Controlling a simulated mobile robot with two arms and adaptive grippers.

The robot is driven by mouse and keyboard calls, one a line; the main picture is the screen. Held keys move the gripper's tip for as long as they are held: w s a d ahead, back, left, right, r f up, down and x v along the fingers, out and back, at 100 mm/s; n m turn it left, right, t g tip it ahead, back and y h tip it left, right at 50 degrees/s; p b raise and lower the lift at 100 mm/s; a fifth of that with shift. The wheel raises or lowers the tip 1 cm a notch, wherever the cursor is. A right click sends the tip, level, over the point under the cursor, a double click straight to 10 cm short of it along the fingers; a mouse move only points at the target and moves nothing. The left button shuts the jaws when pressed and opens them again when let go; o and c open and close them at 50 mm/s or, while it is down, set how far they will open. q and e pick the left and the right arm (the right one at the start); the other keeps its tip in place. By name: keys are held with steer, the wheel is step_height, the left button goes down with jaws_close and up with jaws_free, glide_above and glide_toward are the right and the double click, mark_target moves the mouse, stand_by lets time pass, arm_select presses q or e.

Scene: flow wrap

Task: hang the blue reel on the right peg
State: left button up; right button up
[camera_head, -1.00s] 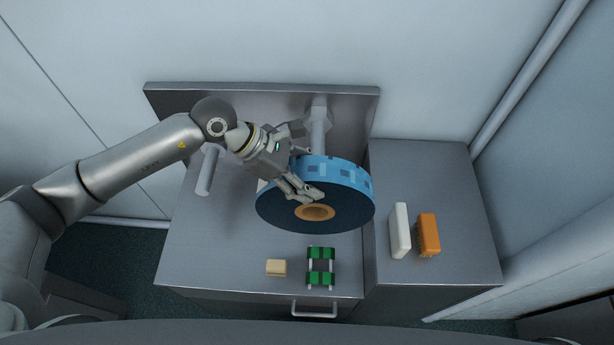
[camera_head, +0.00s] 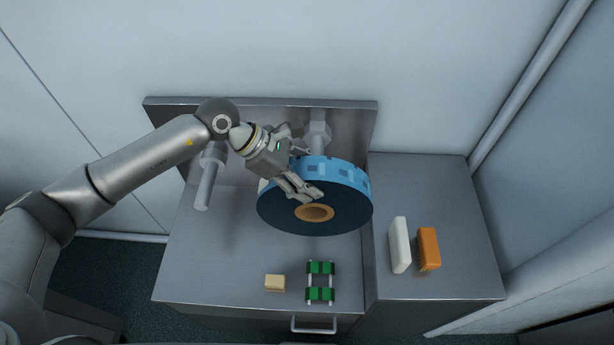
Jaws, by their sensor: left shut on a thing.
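The blue reel (camera_head: 345,172) has a blue patterned rim, a dark face and a tan core. It is at the middle of the view, in front of the right peg (camera_head: 319,137). My left gripper (camera_head: 308,190) is shut on the reel, with fingers over its face near the core and on its far side. The right peg sticks out from the grey back panel (camera_head: 260,108); its near end is hidden behind the reel. I cannot tell whether the peg enters the core. The left peg (camera_head: 206,180) is bare. My right gripper is not in view.
A green and black holder with pale rods (camera_head: 320,281) and a small beige block (camera_head: 275,283) are on the cabinet top (camera_head: 220,260) near its front. A white block (camera_head: 400,245) and an orange block (camera_head: 429,248) stand on the right cabinet (camera_head: 470,270).

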arm_select(q)
steer(key=shift+w, duration=0.1)
steer(key=shift+w+b, duration=1.3)
steer(key=shift+b, duration=0.05)
steer(key=shift+w+d+r, duration=0.1)
steer(key=shift+w, duration=0.1)
steer(key=shift+w+b, duration=0.75)
steer(key=shift+w, duration=0.1)
steer(key=shift+w+b, duration=0.45)
steer(key=shift+w, duration=0.2)
